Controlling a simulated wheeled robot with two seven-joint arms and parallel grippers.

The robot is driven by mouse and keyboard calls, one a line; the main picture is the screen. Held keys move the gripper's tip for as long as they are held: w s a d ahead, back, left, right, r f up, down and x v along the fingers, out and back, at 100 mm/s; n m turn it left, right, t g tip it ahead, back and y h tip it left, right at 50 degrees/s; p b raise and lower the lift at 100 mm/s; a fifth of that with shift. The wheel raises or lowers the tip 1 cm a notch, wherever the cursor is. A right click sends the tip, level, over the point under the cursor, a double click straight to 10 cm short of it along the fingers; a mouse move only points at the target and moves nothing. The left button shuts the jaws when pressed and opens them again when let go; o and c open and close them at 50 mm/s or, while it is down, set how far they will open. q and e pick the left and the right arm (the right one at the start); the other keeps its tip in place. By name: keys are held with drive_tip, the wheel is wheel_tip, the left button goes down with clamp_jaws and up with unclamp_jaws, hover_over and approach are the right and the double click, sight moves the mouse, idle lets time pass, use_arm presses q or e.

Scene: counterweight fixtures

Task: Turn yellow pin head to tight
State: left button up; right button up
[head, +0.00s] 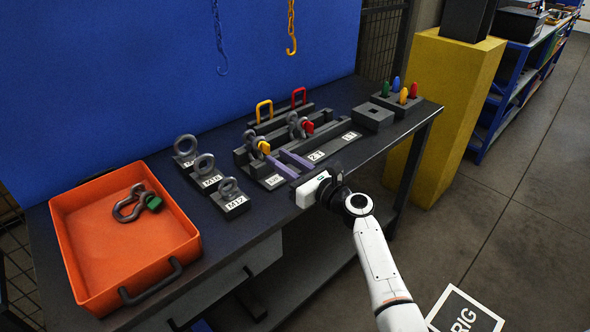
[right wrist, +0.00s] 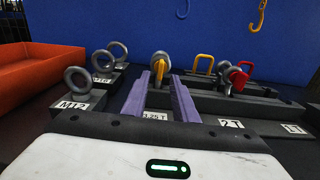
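The yellow pin head (head: 264,147) is on a grey shackle (head: 252,138) standing in a dark fixture on the bench. In the right wrist view the yellow pin head (right wrist: 160,68) shows straight ahead, in front of the shackle's round bow. My right gripper (head: 276,157) reaches in from the front with its two purple fingers apart. In the right wrist view the gripper (right wrist: 158,80) has the yellow head between or just beyond its fingertips; I cannot tell whether they touch it. Nothing is clamped. My left gripper is not in view.
A red-pinned shackle (head: 306,127) stands to the right in the fixture. Several eyebolts on labelled blocks (head: 206,175) stand left. An orange tray (head: 75,235) holds a green-pinned shackle (head: 132,204). A block with coloured pegs (head: 399,93) is far right. Hooks hang behind.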

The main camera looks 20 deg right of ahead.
drive_tip(key=v, duration=0.6)
drive_tip(key=shift+s, duration=0.1)
idle(0.3)
